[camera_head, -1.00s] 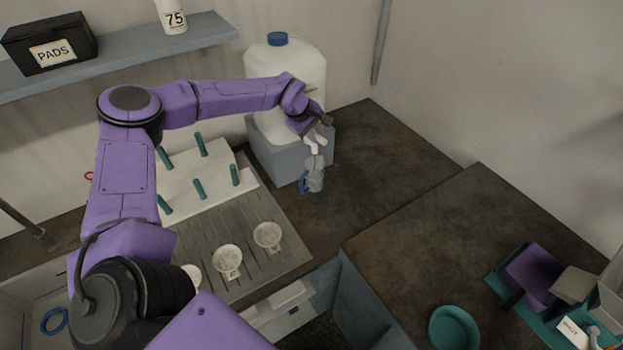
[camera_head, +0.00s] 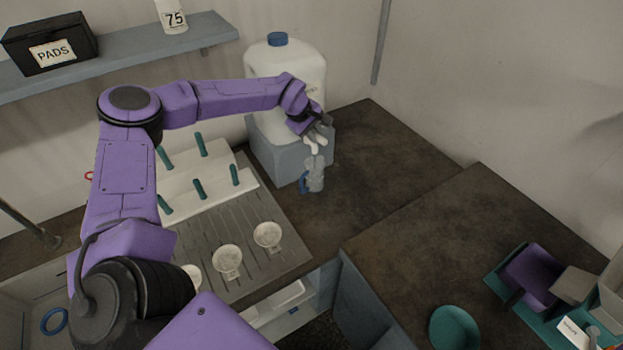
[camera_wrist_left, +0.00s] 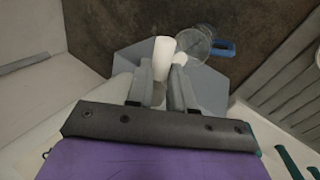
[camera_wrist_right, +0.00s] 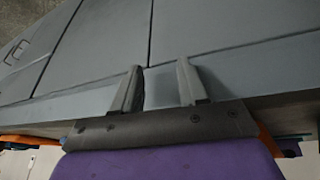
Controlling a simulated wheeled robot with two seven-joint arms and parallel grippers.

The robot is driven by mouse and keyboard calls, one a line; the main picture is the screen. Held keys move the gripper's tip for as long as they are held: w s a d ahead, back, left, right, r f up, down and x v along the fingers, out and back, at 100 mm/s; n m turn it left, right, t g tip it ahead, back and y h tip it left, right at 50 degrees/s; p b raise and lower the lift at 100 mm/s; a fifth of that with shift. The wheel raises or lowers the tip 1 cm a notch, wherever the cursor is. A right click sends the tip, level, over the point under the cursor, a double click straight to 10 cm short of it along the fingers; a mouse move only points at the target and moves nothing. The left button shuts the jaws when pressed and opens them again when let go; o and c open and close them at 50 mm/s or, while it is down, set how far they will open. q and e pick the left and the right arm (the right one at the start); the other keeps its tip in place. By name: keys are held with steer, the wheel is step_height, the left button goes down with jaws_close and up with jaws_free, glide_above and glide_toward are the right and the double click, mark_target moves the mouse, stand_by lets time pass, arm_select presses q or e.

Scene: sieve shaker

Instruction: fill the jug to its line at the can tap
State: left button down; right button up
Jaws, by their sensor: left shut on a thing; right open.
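The large white can (camera_head: 290,75) with a blue cap stands on a grey-blue block (camera_head: 280,155) at the back. My left gripper (camera_head: 318,137) is at the can's front and shut on the white tap; the tap (camera_wrist_left: 162,55) also shows between the fingers in the left wrist view. The clear jug (camera_head: 315,175) with a blue handle stands on the dark worktop below the tap. It also shows in the left wrist view (camera_wrist_left: 193,42). Its water level and line are too small to tell. My right gripper (camera_wrist_right: 160,85) is open and empty before grey panels.
A white rack with teal pegs (camera_head: 200,175) and a grey draining board (camera_head: 250,220) with several white cups are left of the jug. A teal round dish (camera_head: 453,328) and a teal tray (camera_head: 497,282) lie at the right. The worktop right of the jug is clear.

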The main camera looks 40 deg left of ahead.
stand_by(0.3)
arm_select(q)
steer(key=shift+w+d+f+n+y+b, duration=0.2)
steer(key=shift+w+f+n+y+b, duration=0.15)
steer(key=shift+n+b, duration=0.4)
steer(key=shift+w+r+n+y, duration=0.2)
steer(key=shift+n+y, duration=0.15)
steer(key=shift+n, duration=0.4)
steer(key=shift+w+d+f+n+b, duration=0.1)
steer(key=shift+w+n+b, duration=0.05)
steer(key=shift+n+b, duration=0.45)
steer(key=shift+w+n+y+b, duration=0.25)
steer(key=shift+n+y+b, duration=0.2)
steer(key=shift+n+y, duration=0.2)
steer(key=shift+w+a+r+n+g+y+b, duration=0.1)
steer(key=shift+w+a+n+g+y+b, duration=0.35)
steer(key=shift+n, duration=1.4)
steer(key=shift+w+a+r+n+g+y, duration=0.1)
steer(key=shift+w+n+g+y, duration=0.55)
steer(key=shift+n, duration=1.2)
steer(key=shift+w+a+r+n+g+y+b, duration=0.1)
steer(key=shift+w+a+n+g+y+b, duration=0.35)
steer(key=shift+n, duration=1.4)
steer(key=shift+w+d, duration=0.1)
steer(key=shift+d, duration=0.05)
